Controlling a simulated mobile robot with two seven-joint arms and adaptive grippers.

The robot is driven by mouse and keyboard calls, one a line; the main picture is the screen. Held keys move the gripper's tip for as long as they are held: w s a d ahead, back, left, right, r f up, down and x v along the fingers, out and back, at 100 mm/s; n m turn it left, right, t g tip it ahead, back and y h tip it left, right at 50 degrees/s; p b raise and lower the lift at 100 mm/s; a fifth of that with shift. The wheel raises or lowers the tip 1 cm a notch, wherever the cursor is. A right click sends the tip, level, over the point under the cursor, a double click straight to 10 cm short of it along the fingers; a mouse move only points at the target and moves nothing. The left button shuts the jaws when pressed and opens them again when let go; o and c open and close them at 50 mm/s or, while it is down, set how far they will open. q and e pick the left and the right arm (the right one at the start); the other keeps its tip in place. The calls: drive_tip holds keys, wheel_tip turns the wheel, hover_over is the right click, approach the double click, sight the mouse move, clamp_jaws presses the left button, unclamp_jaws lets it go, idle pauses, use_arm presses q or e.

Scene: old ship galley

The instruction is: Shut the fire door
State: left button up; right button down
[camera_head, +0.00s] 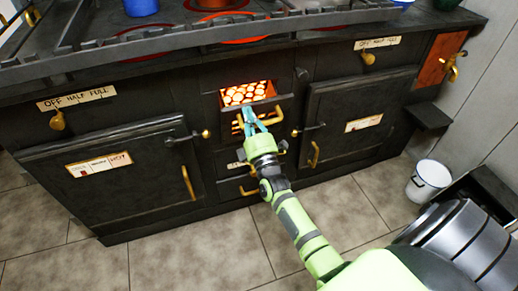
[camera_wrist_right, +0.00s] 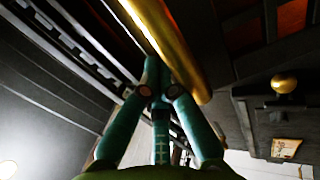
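The fire door is at the middle of the black stove, at the opening with glowing coals (camera_head: 248,93). The opening is uncovered and the coals show from above. A brass handle (camera_head: 268,119) sits just below it, and a thick brass bar also shows in the right wrist view (camera_wrist_right: 172,48). My right gripper (camera_head: 248,115) is at this handle. In the wrist view its teal fingertips (camera_wrist_right: 158,76) come together beside the bar, close to it or touching; the bar does not clearly lie between them. The door panel is partly hidden by the gripper. My left gripper is out of view.
Closed oven doors stand on the left (camera_head: 110,172) and right (camera_head: 358,122), with projecting brass handles. A dark rail (camera_head: 200,35) runs along the stove top. A white bucket (camera_head: 428,180) stands at the right. The tiled floor (camera_head: 190,255) in front is mostly clear.

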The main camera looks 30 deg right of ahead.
sight(246, 104)
drive_tip(key=w+r+p, duration=0.1)
drive_tip(key=p, duration=0.1)
drive_tip(key=w+r+g+p, duration=0.1)
drive_tip(key=w+p, duration=0.1)
drive_tip(key=shift+d+p, duration=0.35)
drive_tip(key=shift+p, duration=0.05)
drive_tip(key=shift+w+r+g+p, duration=0.15)
drive_tip(key=shift+w+g+p, duration=0.05)
drive_tip(key=shift+g+p, duration=0.2)
drive_tip(key=w+p, duration=0.1)
drive_tip(key=w+g+p, duration=0.1)
drive_tip(key=w+p, duration=0.1)
drive_tip(key=w+d+g+y+p, duration=0.1)
drive_tip(key=shift+w+r, duration=0.15)
drive_tip(key=shift+r, duration=0.15)
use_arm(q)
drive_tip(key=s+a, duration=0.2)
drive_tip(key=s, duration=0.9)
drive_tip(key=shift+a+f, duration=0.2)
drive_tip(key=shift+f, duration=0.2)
use_arm(e)
drive_tip(key=shift+r, duration=0.1)
drive_tip(key=shift+d+r, duration=0.1)
use_arm(q)
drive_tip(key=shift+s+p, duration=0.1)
drive_tip(key=shift+p, duration=0.2)
